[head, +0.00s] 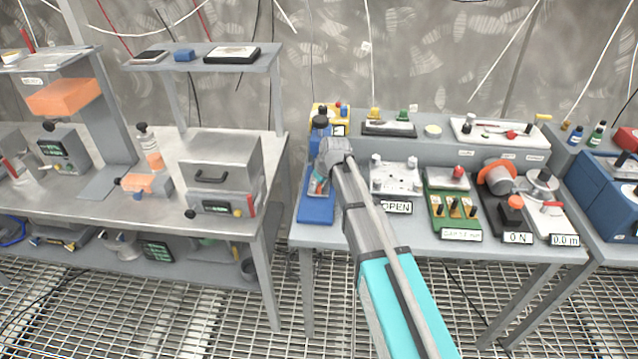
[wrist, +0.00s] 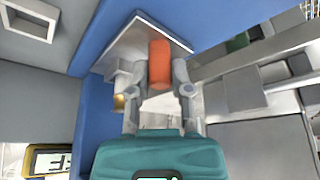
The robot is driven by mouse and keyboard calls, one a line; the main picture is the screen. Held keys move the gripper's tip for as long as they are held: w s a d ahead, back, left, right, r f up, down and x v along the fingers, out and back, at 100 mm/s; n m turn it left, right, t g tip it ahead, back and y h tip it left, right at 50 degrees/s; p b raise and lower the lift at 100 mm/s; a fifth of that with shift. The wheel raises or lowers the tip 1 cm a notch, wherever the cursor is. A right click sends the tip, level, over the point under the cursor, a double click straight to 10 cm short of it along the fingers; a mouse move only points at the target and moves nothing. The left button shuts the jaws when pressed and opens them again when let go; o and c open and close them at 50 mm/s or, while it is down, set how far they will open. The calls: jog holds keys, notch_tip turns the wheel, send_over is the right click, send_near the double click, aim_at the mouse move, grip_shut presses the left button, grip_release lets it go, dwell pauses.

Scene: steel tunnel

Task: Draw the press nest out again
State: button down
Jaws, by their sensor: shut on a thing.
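The blue press (head: 316,210) stands at the left end of the right-hand bench, with a dark knob on top. In the wrist view, its blue body (wrist: 88,110) runs along the left and behind. The press nest (wrist: 125,45) appears as a flat grey plate against the blue body, with an upright orange-red handle (wrist: 159,62) at its front. My gripper (wrist: 160,78) is shut on this handle, one finger on each side. In the head view, my gripper (head: 321,181) is at the press front, and my arm hides part of it. How far the nest is out is unclear.
Right of my arm stand a white fixture plate (head: 396,180) with an OPEN sign, a green fixture (head: 452,205) and a motor-like unit (head: 515,185). A yellow box (head: 330,112) stands behind the press. A gap separates this bench from the left one, which bears a grey drawer box (head: 212,165).

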jog(key=s, duration=0.9)
jog(key=shift+s+a, duration=0.15)
jog(key=shift+s, duration=0.15)
jog(key=c, duration=0.5)
grip_release()
jog(key=shift+c, duration=0.2)
jog(key=shift+r, duration=0.15)
